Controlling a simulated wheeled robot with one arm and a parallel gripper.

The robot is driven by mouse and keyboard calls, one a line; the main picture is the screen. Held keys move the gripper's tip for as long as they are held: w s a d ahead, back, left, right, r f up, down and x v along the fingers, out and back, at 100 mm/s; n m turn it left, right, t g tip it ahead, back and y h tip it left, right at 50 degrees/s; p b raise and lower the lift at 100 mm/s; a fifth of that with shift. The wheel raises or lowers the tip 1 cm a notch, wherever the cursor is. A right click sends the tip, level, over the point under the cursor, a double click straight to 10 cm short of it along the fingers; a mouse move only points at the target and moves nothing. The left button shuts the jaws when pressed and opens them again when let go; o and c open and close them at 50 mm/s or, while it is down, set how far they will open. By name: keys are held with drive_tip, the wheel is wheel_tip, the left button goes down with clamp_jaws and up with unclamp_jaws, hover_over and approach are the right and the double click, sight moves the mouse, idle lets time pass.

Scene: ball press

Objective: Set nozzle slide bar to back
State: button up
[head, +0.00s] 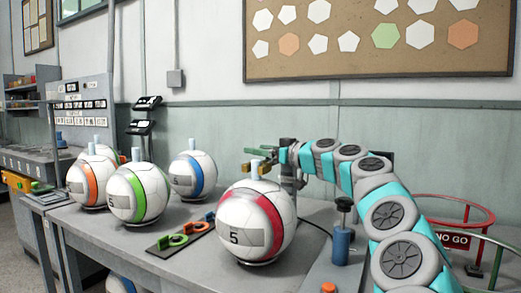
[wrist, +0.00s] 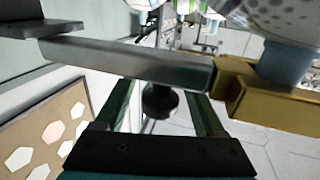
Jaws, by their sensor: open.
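The nozzle slide bar looks to be the grey bar (wrist: 135,65) crossing the wrist view. Its right end meets a brass-coloured block (wrist: 275,108), beside a blue-grey peg (wrist: 287,62) on a ball. In the head view, the brass piece (head: 249,168) is by the peg of the red-striped ball (head: 240,236). My gripper (wrist: 164,100) is open, its two green fingers apart and reaching up to the bar in the picture. I cannot tell whether they touch it. In the head view, my gripper (head: 268,150) is above and behind the red-striped ball, partly hidden.
Green- (head: 138,192), orange- (head: 81,181) and blue-striped (head: 193,176) balls stand to the left. Green and orange fixtures (head: 180,236) lie between. A blue cylinder with a dark knob (head: 342,240) stands beneath my arm. A red-railed "NO GO" area (head: 453,240) is at right.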

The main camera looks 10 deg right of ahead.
clamp_jaws()
idle(0.6)
idle(0.8)
